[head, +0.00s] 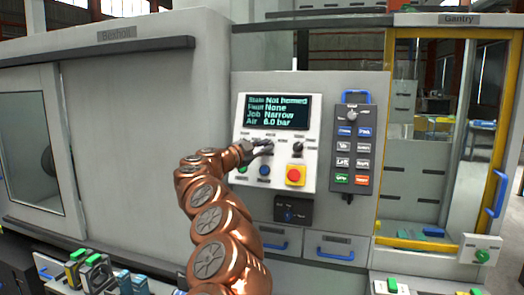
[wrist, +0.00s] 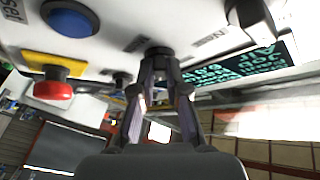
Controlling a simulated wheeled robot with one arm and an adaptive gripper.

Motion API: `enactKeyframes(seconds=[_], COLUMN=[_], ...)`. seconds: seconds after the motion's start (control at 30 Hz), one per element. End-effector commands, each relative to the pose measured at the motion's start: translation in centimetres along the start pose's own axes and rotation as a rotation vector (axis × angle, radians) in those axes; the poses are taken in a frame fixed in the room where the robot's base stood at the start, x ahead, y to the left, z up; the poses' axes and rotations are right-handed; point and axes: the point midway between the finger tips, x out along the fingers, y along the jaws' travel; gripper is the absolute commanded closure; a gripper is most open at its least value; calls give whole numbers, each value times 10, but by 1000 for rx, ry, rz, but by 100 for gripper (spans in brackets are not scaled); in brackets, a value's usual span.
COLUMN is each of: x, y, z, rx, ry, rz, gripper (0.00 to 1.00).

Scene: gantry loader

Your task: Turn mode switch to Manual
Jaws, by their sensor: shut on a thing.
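My gripper (head: 262,147) is at the white control panel (head: 309,147), below its display (head: 279,111). In the wrist view my gripper (wrist: 160,80) has its two fingers closed on a dark rotary switch (wrist: 158,51). The gripper hides most of this switch in the head view. Small labels stand around it, too blurred to read, so I cannot tell its position or confirm its name. Another dark knob (head: 297,147) is to its right. A large dark knob (wrist: 250,14) is at the upper right of the wrist view. The display reads "Not homed", fault "None", job "Narrow".
A red stop button on yellow (head: 296,174) and a blue button (head: 264,170) sit below the switches. A button pendant (head: 352,150) hangs at the right. The yellow-framed gantry door (head: 384,130) is farther right. Several small parts (head: 96,270) lie at the lower left.

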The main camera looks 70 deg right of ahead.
Motion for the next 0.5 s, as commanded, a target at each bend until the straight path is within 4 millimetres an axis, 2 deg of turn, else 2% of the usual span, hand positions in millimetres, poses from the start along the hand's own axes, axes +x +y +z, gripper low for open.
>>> enactKeyframes(seconds=[0.5], x=[3], y=[6], z=[-6], rx=[-316], ry=[10], rz=[-232], gripper=[100])
